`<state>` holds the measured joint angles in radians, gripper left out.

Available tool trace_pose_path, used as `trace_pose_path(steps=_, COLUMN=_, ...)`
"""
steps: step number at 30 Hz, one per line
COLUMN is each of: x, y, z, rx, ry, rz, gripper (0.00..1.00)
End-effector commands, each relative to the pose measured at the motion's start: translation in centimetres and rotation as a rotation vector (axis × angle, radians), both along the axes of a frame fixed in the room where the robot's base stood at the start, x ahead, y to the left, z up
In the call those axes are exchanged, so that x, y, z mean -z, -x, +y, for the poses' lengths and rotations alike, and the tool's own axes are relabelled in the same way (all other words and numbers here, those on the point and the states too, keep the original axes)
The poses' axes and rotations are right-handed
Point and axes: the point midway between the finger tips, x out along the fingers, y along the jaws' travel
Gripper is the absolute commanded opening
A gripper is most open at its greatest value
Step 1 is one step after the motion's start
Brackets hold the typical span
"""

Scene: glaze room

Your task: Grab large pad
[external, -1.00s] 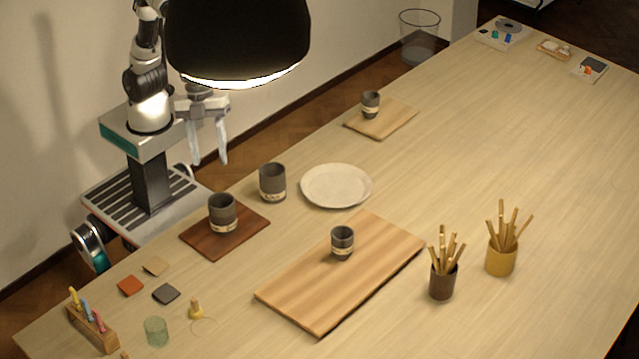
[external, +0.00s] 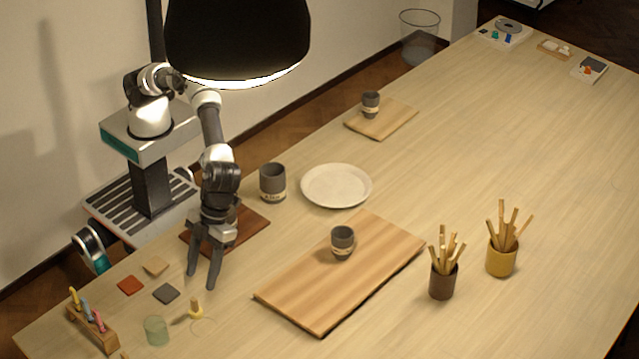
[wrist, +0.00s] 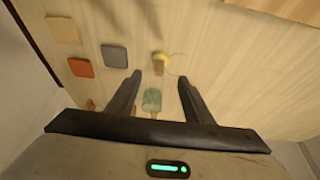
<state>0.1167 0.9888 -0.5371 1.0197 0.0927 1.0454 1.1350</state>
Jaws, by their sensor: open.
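Three flat square pads lie near the left end of the table: a tan pad (external: 155,266), a red pad (external: 130,286) and a dark grey pad (external: 166,293). They also show at the upper left of the wrist view as the tan pad (wrist: 62,29), red pad (wrist: 82,67) and grey pad (wrist: 115,56). The tan one looks slightly larger there. My gripper (external: 203,280) is open and empty, pointing down above the table. In the external view its fingers appear right of the pads; in the wrist view the pads lie outside its fingers (wrist: 159,77).
A dark red board (external: 255,232) is partly behind my gripper. A wooden board (external: 300,290) with a cup (external: 342,242) lies to the right.

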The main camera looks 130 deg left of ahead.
Motion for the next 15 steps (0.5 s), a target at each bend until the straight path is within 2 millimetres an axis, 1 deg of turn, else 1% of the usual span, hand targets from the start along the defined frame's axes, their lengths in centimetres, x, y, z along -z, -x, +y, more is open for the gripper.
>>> trace_pose_path(steps=1, x=1.0, y=0.1, z=-0.5, rx=0.001, ry=0.0, rz=0.003, gripper=0.47)
trace_pose_path(steps=3, x=2.2, y=0.1, z=-1.0, rx=0.001, ry=-0.001, rz=0.003, gripper=0.47)
trace_pose_path(steps=6, x=3.4, y=0.0, z=-1.5, rx=-0.001, ry=-0.001, rz=0.001, gripper=0.47)
trace_pose_path(steps=13, x=4.8, y=0.1, z=-2.2, rx=0.0, ry=0.0, rz=0.001, gripper=0.47)
trace_pose_path(steps=15, x=5.6, y=0.1, z=-2.6, rx=0.0, ry=-0.001, rz=0.003, gripper=0.47)
